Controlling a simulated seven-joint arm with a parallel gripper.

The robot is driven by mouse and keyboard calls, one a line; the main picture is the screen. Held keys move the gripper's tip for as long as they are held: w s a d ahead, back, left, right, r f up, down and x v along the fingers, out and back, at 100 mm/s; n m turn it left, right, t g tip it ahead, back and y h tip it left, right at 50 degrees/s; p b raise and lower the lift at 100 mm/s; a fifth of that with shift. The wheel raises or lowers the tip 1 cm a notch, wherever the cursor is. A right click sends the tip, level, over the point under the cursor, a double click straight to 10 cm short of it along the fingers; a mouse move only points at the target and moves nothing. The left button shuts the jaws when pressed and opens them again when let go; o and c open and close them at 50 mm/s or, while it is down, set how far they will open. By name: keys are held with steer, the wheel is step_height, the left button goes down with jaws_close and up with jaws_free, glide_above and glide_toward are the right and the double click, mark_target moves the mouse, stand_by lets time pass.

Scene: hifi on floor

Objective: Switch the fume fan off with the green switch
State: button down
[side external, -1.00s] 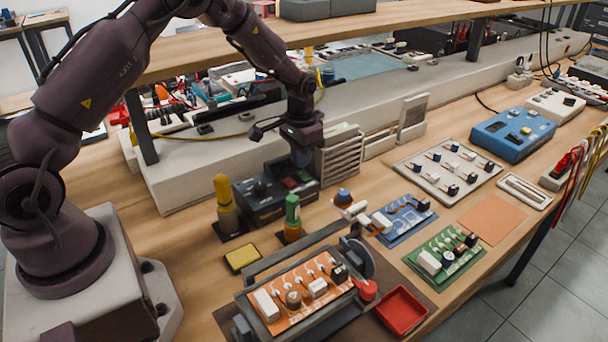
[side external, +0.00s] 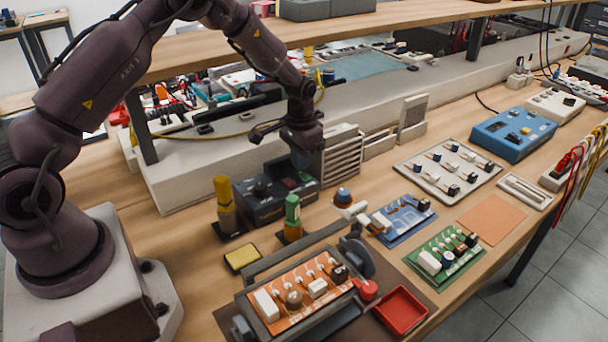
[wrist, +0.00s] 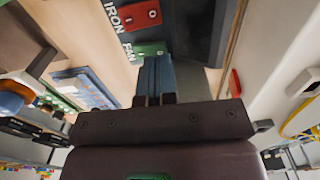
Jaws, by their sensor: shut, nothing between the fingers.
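A dark control box (side external: 262,206) stands on the bench, below my gripper (side external: 302,160). In the wrist view the box (wrist: 190,22) carries a red switch (wrist: 142,15) labelled IRON and a green switch (wrist: 150,49) labelled FAN. My gripper (wrist: 157,62) is shut and empty, with its fingertips right at the green switch and covering part of it. I cannot tell whether they touch it or which way the switch is set. In the side view the green switch is too small or hidden to make out.
A slatted grey unit (side external: 342,157) stands close to the right of my gripper. The bench shelf (side external: 380,32) runs above. An orange board (side external: 300,293) sits in a holder at the front.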

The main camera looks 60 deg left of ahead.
mark_target(301, 173)
steer(key=shift+f, duration=0.95)
stand_by(0.3)
steer(key=shift+r, duration=3.55)
steer(key=shift+s+d+f+n+g, duration=0.15)
steer(key=shift+s+f, duration=0.15)
steer(key=shift+s, duration=0.2)
steer(key=shift+s+d+f+n+g, duration=0.15)
steer(key=shift+s+f, duration=0.1)
steer(key=shift+s, duration=0.25)
steer(key=shift+s+d+r, duration=0.2)
steer(key=shift+s+r, duration=0.45)
steer(key=shift+s, duration=0.25)
steer(key=s+d+r+t, duration=0.3)
steer(key=s+d+r, duration=0.1)
steer(key=s+r, duration=0.7)
steer(key=s+d+r+t, duration=0.3)
steer(key=s+d+r, duration=0.2)
steer(key=s+r, duration=0.5)
steer(key=shift+s+d+r, duration=0.15)
steer(key=shift+s+r, duration=0.2)
steer(key=shift+s, duration=0.55)
